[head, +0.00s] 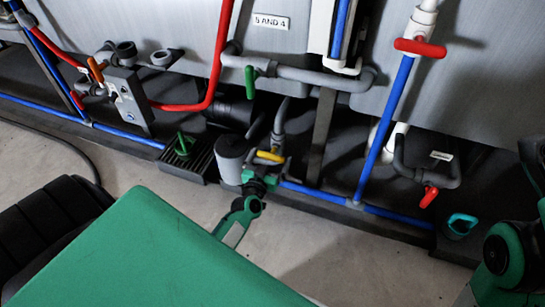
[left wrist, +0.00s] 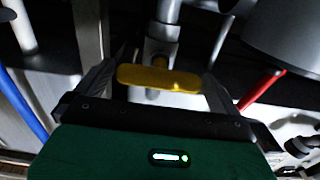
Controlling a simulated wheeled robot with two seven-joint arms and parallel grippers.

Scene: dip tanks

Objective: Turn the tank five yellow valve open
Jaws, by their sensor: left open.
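The yellow valve handle (head: 270,157) sits on grey pipework low in front of the tanks, beside a grey cylinder (head: 231,158). My left gripper (head: 267,166) is right at the handle, reaching in from below. In the left wrist view, the yellow handle (left wrist: 158,77) lies crosswise between the two spread fingers of my left gripper (left wrist: 155,85). The gripper is open; I cannot tell whether a finger touches the handle. Its fingertips are partly hidden in the head view. My right gripper is not in view.
A green valve handle (head: 250,82) and grey pipe lie above. A red handle (head: 420,47) and a lower red handle (head: 429,196) are to the right. Blue pipes (head: 385,130) run nearby. A dark grate (head: 190,160) is at left. The floor (head: 300,240) in front is clear.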

